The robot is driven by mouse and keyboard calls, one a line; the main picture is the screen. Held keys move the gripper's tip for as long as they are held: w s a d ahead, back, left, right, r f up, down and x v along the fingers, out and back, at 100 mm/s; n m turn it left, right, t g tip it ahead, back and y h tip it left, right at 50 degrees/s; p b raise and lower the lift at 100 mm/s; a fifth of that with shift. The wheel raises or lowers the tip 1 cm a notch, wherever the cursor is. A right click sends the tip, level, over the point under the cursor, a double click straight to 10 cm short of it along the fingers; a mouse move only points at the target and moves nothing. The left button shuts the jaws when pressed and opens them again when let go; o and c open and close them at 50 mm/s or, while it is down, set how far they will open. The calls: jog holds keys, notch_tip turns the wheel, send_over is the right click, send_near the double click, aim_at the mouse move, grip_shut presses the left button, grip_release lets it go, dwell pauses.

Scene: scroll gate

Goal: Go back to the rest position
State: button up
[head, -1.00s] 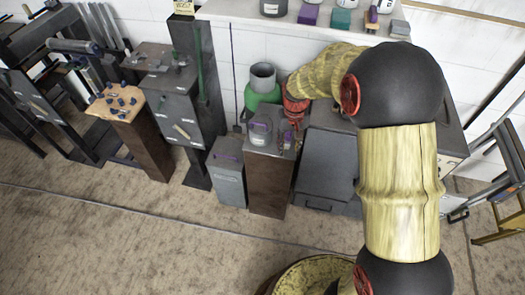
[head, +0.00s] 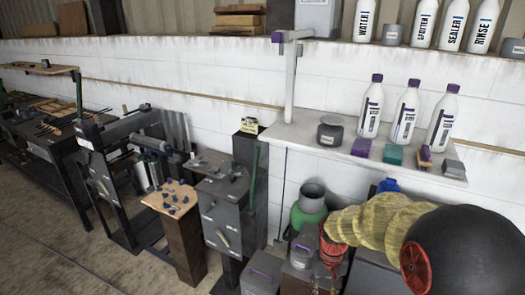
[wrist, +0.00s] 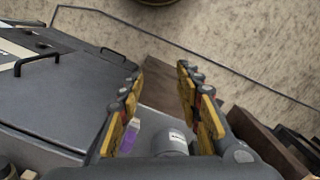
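My gripper (wrist: 160,75) is open in the wrist view, its two yellow-and-black fingers spread apart with nothing held between them. A grey lidded jar (wrist: 172,142) and a small purple item (wrist: 132,138) show below, in the gap between the fingers and apart from them. In the head view my arm reaches in from the lower right, and its red wrist part is near the pedestal beside the green container (head: 308,217). The fingers are not clear there.
A wall shelf (head: 290,130) with bottles, a jar and coloured blocks is above my arm. A dark cabinet (wrist: 65,95) is left in the wrist view. Pedestals, including a wood-topped one (head: 172,197), stand along the wall. Open floor (head: 80,265) is at lower left.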

jog(key=s+r+t, duration=0.6)
jog(key=s+r, duration=1.3)
jog(key=r, duration=0.4)
jog(key=shift+r+t, duration=0.2)
jog(key=shift+t, duration=0.1)
